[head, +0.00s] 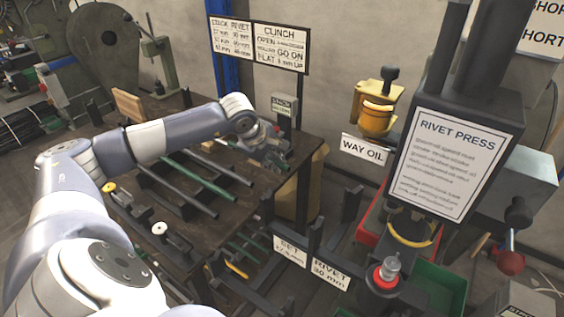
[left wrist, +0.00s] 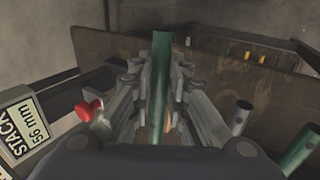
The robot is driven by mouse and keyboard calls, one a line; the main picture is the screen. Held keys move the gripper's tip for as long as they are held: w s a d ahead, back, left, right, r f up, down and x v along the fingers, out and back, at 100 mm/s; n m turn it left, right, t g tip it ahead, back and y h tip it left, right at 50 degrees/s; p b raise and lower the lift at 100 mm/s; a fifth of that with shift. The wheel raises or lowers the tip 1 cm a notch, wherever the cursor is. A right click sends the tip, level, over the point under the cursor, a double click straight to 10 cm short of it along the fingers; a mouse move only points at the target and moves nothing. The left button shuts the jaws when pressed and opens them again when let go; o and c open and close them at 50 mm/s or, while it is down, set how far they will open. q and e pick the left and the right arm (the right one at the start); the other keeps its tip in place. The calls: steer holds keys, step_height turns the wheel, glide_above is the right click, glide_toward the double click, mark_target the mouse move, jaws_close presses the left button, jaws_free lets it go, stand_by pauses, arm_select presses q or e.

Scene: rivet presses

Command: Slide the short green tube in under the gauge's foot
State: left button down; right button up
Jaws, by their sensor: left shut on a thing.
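My left gripper (head: 268,147) is over the far right part of the dark workbench, just below and left of the gauge's sign (head: 284,105). In the left wrist view, the fingers (left wrist: 160,100) are shut on a green tube (left wrist: 161,70), which stands up in the picture between them. The gauge's display (left wrist: 22,130) reads "STACK 56 mm", at the left of that view. A red knob (left wrist: 88,110) is beside the fingers. The gauge's foot is not clearly visible, so I cannot tell how the tube lies to it. My right gripper is out of view.
Longer green and grey tubes (head: 202,180) lie across dark rails on the workbench (head: 130,205). The rivet press (head: 450,150) stands at the right with a red tray and a green bin (head: 440,285). A way oil pot (head: 376,112) is on the wall.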

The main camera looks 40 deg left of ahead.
arm_select(q)
steer(key=shift+f, duration=0.6)
steer(key=shift+s+f, duration=0.1)
steer(key=shift+f, duration=0.1)
steer(key=shift+f, duration=0.1)
steer(key=shift+b, duration=0.4)
steer(key=shift+w, duration=0.55)
steer(key=w, duration=0.5)
steer(key=w+a, duration=0.1)
steer(key=w, duration=0.2)
steer(key=shift+f, duration=0.3)
